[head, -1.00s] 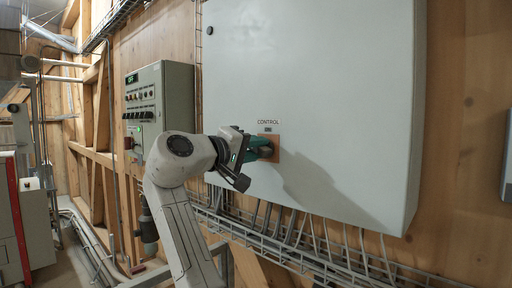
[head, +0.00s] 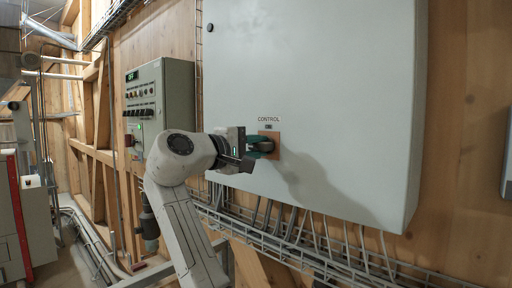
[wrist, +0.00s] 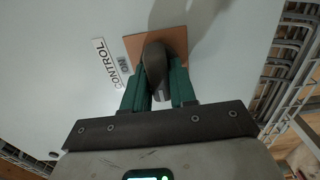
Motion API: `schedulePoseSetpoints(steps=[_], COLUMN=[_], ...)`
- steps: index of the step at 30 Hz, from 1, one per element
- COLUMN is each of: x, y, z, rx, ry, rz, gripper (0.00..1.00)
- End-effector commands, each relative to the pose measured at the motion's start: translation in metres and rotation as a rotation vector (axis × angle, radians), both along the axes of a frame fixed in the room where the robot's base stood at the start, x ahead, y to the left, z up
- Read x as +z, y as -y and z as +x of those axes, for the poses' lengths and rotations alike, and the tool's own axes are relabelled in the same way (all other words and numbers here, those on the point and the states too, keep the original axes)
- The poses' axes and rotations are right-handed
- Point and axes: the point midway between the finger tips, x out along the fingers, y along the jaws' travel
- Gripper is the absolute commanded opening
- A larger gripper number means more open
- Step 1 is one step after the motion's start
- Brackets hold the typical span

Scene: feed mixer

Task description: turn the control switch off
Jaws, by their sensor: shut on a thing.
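The control switch is a dark knob (wrist: 155,67) on a square orange-brown plate (wrist: 172,40), which also shows in the head view (head: 273,138). The plate sits on the front of a large pale grey cabinet (head: 310,80). My gripper (wrist: 158,78) has its green fingers on both sides of the knob and is shut on it. In the head view my gripper (head: 262,146) hides most of the knob. A CONTROL label (wrist: 108,63) and a small grey ON tag (wrist: 123,65) are beside the plate in the wrist view.
A smaller control box (head: 160,95) with buttons and a green display hangs to the left. A wire cable tray (head: 300,250) runs below the large cabinet, with several grey cables. A red-edged grey machine (head: 20,220) stands at the far left.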

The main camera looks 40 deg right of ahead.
Motion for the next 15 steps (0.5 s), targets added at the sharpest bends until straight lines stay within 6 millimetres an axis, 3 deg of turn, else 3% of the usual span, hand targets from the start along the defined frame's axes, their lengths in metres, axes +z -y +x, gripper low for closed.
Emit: schedulePoseSetpoints(steps=[6,7,13,15], x=[0.0002,0.0002,0.0001,0.0], y=[-0.0013,-0.0013,-0.0008,-0.0006], z=[0.002,0.002,0.0012,0.0009], rx=[0.006,0.006,0.004,0.003], ry=[-0.004,-0.004,-0.002,-0.002], rz=[-0.003,-0.003,-0.002,-0.001], gripper=[0.0,0.28,0.47,0.47])
